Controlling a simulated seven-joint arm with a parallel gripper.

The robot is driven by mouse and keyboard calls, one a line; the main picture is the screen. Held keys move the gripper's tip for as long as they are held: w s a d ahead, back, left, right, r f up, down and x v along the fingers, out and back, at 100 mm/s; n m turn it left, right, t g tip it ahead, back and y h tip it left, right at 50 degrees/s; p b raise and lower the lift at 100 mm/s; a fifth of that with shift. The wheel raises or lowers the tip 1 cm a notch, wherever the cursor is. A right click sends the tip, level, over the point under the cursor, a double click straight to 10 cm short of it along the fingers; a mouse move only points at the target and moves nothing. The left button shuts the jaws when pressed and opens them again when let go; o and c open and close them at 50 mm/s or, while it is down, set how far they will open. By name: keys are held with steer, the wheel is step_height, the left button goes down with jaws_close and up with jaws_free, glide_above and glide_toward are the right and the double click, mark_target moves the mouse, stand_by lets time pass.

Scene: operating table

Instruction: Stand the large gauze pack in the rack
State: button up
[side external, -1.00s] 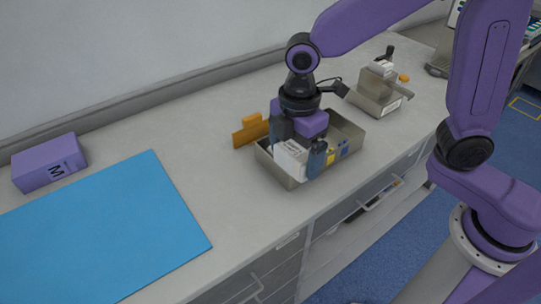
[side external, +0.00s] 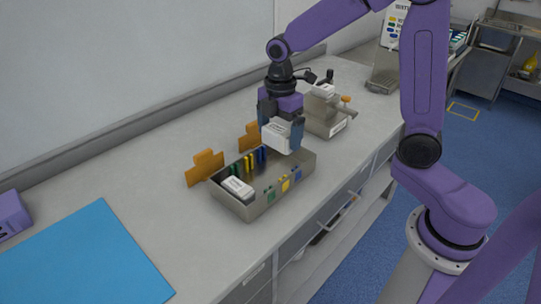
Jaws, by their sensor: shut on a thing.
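My gripper (side external: 281,138) is shut on a white gauze pack (side external: 278,134). It holds the pack above the right end of a metal tray (side external: 254,207), clear of it. Another white pack (side external: 238,187) lies in the tray's left end. The rack appears to be the steel stand (side external: 322,121) behind and to the right of my gripper, with a white pack (side external: 324,91) at its top. Its slots are too small to make out. The held pack's far side is hidden.
The tray has green, yellow and blue markers along its walls. Orange upright pieces (side external: 205,168) stand behind it, one (side external: 250,136) close to my gripper. A blue mat (side external: 85,262) and a purple box (side external: 12,214) lie at left. The counter between is clear.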

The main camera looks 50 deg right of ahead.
steer(key=w+d, duration=0.2)
steer(key=d, duration=0.5)
steer(key=shift+a+f, duration=0.15)
steer(key=shift+f, duration=2.3)
steer(key=shift+a+f, duration=0.15)
steer(key=shift+f, duration=2.3)
steer(key=o, duration=0.7)
step_height(320, 180, up, 18)
steer(key=shift+f, duration=0.25)
steer(key=shift+s, duration=0.1)
